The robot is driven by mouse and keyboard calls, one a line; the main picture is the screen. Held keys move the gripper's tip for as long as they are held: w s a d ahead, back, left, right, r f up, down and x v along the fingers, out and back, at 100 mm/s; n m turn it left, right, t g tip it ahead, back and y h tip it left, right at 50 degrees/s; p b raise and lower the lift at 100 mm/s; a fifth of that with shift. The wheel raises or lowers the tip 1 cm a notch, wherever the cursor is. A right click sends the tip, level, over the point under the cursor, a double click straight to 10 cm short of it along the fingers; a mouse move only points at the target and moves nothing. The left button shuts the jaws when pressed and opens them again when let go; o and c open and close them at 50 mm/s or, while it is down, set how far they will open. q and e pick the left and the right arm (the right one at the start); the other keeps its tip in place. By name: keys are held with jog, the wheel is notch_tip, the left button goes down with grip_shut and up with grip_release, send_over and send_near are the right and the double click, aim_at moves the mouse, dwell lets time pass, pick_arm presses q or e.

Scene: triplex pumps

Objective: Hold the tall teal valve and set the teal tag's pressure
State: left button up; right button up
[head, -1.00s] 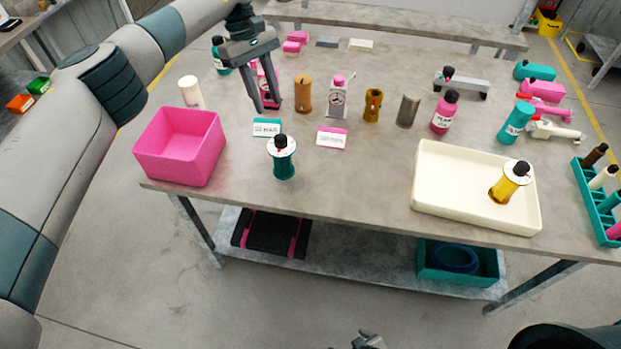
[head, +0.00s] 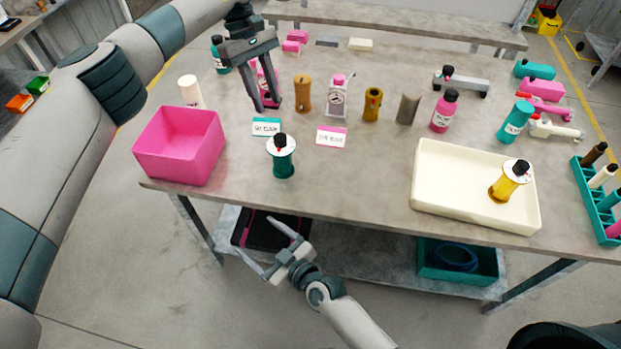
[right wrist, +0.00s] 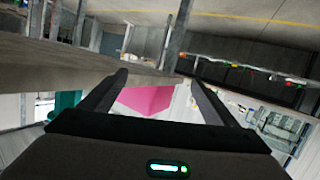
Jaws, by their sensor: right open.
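A teal valve (head: 282,163) with a white dial top and black knob stands upright near the table's front edge. A teal-edged tag card (head: 266,127) stands behind it; its print is too small to read surely. My left gripper (head: 268,107) points down above the table, behind the tag, its fingers apart in front of a pink bottle-like item (head: 262,82). I see no contact with that item. My right gripper (head: 258,238) is open and empty, below and in front of the table edge. In the right wrist view its spread fingers (right wrist: 160,85) have nothing between them.
A pink bin (head: 180,150) stands left of the teal valve. A pink-edged card (head: 331,137) is to its right. A cream tray (head: 450,205) holds a yellow valve (head: 509,181). Several bottles and cylinders stand behind. Bare table lies between valve and tray.

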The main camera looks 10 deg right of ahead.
notch_tip(320, 180, up, 9)
jog(key=w+t+y, duration=0.1)
jog(key=w, duration=0.1)
jog(key=m+t+h, duration=0.2)
jog(key=m+t, duration=0.1)
jog(key=m, duration=0.1)
send_near(280, 140)
notch_tip(280, 140, down, 4)
jog(key=s+d, duration=0.2)
jog(key=shift+a+r, duration=0.1)
jog(key=shift+r, duration=0.05)
jog(key=shift+w, duration=0.1)
jog(key=x, duration=1.7)
jog(key=shift+w, duration=0.15)
jog(key=shift+a+r, duration=0.1)
jog(key=shift+r, duration=0.05)
jog(key=shift+c, duration=0.3)
